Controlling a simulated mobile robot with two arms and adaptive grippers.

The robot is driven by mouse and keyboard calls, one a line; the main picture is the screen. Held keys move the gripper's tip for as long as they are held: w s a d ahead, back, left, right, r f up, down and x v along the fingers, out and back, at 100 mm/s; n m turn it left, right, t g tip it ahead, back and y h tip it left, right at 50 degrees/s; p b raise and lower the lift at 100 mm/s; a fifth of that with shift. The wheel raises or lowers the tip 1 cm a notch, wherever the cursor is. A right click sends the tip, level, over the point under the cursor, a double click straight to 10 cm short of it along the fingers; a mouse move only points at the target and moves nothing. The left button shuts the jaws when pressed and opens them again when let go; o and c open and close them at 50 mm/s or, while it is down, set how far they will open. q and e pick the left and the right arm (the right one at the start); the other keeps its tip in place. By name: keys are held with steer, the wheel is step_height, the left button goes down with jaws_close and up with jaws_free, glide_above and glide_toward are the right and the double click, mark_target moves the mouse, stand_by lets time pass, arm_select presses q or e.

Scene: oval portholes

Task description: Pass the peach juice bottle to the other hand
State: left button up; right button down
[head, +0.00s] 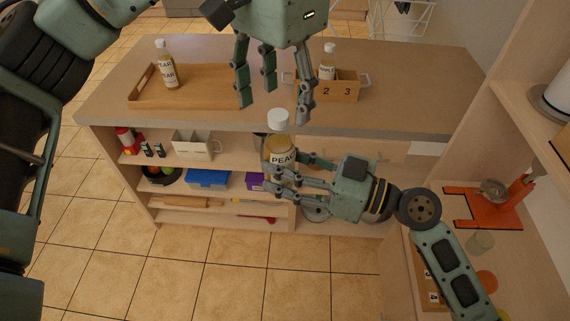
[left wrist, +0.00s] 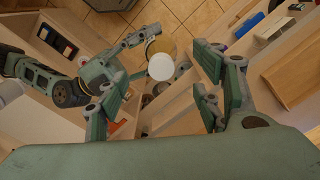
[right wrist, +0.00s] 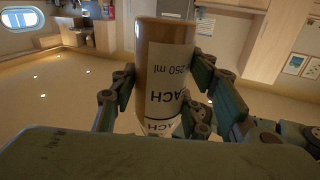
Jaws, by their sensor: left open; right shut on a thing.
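The peach juice bottle (head: 281,150) has a white cap and a label reading "PEAC". My right gripper (head: 277,178) is shut on its lower part and holds it upright in front of the counter. In the right wrist view the bottle (right wrist: 163,75) stands between the fingers, its label upside down. My left gripper (head: 272,100) is open and empty, fingers pointing down, just above the bottle's cap. In the left wrist view the bottle's white cap (left wrist: 161,66) lies between the spread fingers (left wrist: 165,85), apart from them.
On the counter (head: 420,80) stand a wooden tray (head: 205,98) with a pear bottle (head: 168,66) and a numbered wooden box (head: 345,86) with another bottle (head: 328,62). Shelves below hold a blue container (head: 207,179) and other items. An orange stand (head: 470,207) is at right.

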arm_select(q)
steer(key=shift+w+d+r, duration=0.1)
steer(key=w+d+f+n+t+h, duration=0.1)
steer(key=w+d+f+n+h, duration=0.15)
steer(key=w+f, duration=0.55)
steer(key=w+d+f+n+h, duration=0.1)
steer(key=w+d+f+h, duration=0.3)
steer(key=w+f, duration=0.45)
steer(key=a+f+n+t+y, duration=0.15)
steer(key=a+f, duration=0.25)
steer(key=f, duration=1.1)
steer(key=a+f+n+t, duration=0.1)
steer(key=a+f+n, duration=0.25)
steer(key=f, duration=1.25)
steer(key=s+a+f+y, duration=0.2)
steer(key=s+a+f, duration=0.4)
steer(key=s+f, duration=0.55)
steer(key=s+a+f+y, duration=0.1)
steer(key=s+a+f, duration=0.5)
steer(key=s+f, duration=0.55)
steer(key=s+a+f+m, duration=0.1)
steer(key=s+f, duration=0.3)
steer(key=s, duration=0.6)
steer(key=s+a+f+m+g+y, duration=0.1)
steer(key=s+a+f, duration=0.3)
steer(key=s, duration=0.6)
steer(key=s+a+f+m+g+y, duration=0.1)
steer(key=s+f, duration=0.3)
steer(key=s, duration=0.7)
steer(key=shift+a, duration=0.85)
